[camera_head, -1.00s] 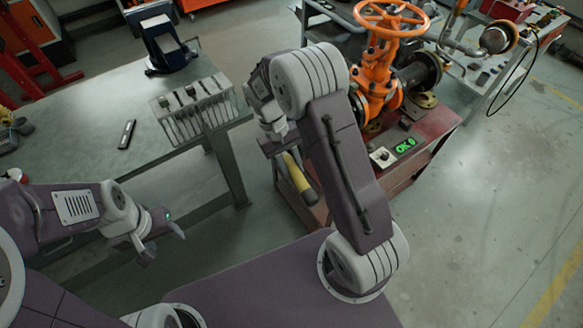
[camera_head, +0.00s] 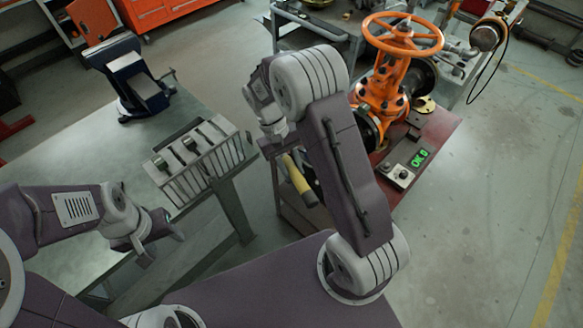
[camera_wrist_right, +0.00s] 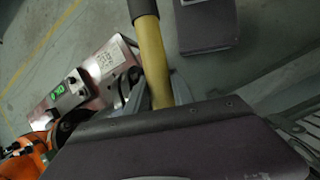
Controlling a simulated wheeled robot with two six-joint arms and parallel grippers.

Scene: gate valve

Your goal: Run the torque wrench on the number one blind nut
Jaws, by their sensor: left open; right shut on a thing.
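The wrench, with its yellow shaft (camera_head: 298,177) and black end, hangs tilted beside my right forearm. In the right wrist view the yellow shaft (camera_wrist_right: 153,60) runs upward from behind a dark gripper part. My right gripper (camera_head: 272,140) is shut on it; its fingertips are mostly hidden. The orange gate valve (camera_head: 385,85) with its handwheel stands on a red-topped cart (camera_head: 437,135), right of and apart from the wrench. Its orange body also shows in the right wrist view (camera_wrist_right: 30,162). I cannot make out the number one blind nut. My left gripper (camera_head: 160,240) is open and empty near the workbench.
A control box (camera_head: 408,167) with a green "OK 0" display sits on the cart's near edge. The workbench (camera_head: 75,150) at left carries a blue vise (camera_head: 130,78) and a slotted metal rack (camera_head: 198,160). Open floor (camera_head: 490,230) lies to the right.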

